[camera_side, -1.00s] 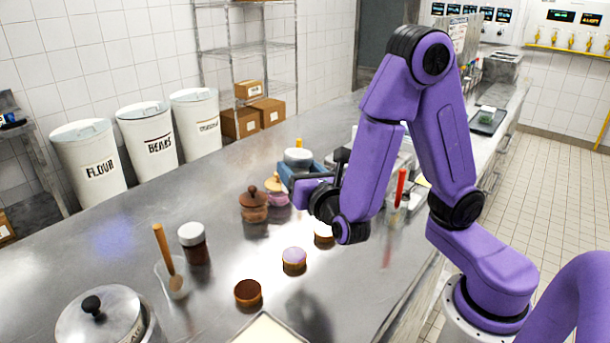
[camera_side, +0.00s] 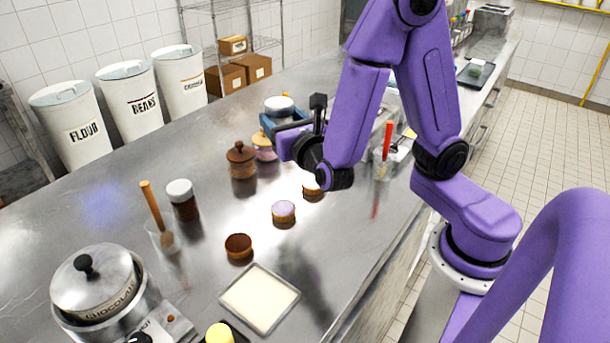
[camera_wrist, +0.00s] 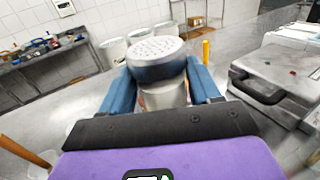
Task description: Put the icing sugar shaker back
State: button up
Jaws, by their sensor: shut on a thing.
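The icing sugar shaker (camera_wrist: 157,48), with a pale perforated top over a dark band, stands upright between the blue fingers of my gripper (camera_wrist: 160,80) in the wrist view. In the side view its whitish top (camera_side: 279,102) shows above the blue fingers of my gripper (camera_side: 284,121), which is shut on it. My gripper is behind the brown lidded pot (camera_side: 241,162) and the purple pot (camera_side: 265,147). I cannot tell how high the shaker is above the counter.
Three small cakes, one purple-topped (camera_side: 284,212), stand in a row on the steel counter. A dark jar (camera_side: 182,203), a glass with a wooden-handled tool (camera_side: 152,207), a chocolate pot (camera_side: 95,282) and a pale tray (camera_side: 260,299) stand nearer. A hinged appliance (camera_wrist: 275,77) is at right in the wrist view.

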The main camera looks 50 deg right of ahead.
aim_at(280, 122)
jog(key=shift+n+t+y, duration=0.4)
jog(key=shift+n+y, duration=0.2)
jog(key=shift+y, duration=0.2)
jog(key=w+d+f, duration=0.1)
jog(key=w+d, duration=0.1)
jog(key=d, duration=0.1)
jog(key=shift+w+f, duration=0.25)
jog(key=shift+f, duration=0.15)
jog(key=shift+w+a+f+y, duration=0.1)
jog(key=shift+w+f+y, duration=0.2)
jog(key=shift+w+f, duration=0.15)
jog(key=a+m+h, duration=0.1)
jog(key=a+h, duration=0.1)
jog(key=a, duration=0.4)
jog(key=shift+g+h, duration=0.3)
jog(key=shift+g, duration=0.2)
jog(key=w+a+f, duration=0.1)
jog(key=w+f, duration=0.2)
jog(key=w, duration=0.1)
jog(key=w+a+f, duration=0.1)
jog(key=w+f, duration=0.3)
jog(key=w+a+f, duration=0.1)
jog(key=w+f, duration=0.2)
jog(key=w, duration=0.1)
jog(key=shift+w+a+f, duration=0.2)
jog(key=shift+w+a, duration=0.05)
jog(key=shift+a, duration=0.1)
jog(key=shift+w+f, duration=0.2)
jog(key=shift+f, duration=1.55)
jog(key=shift+f, duration=0.15)
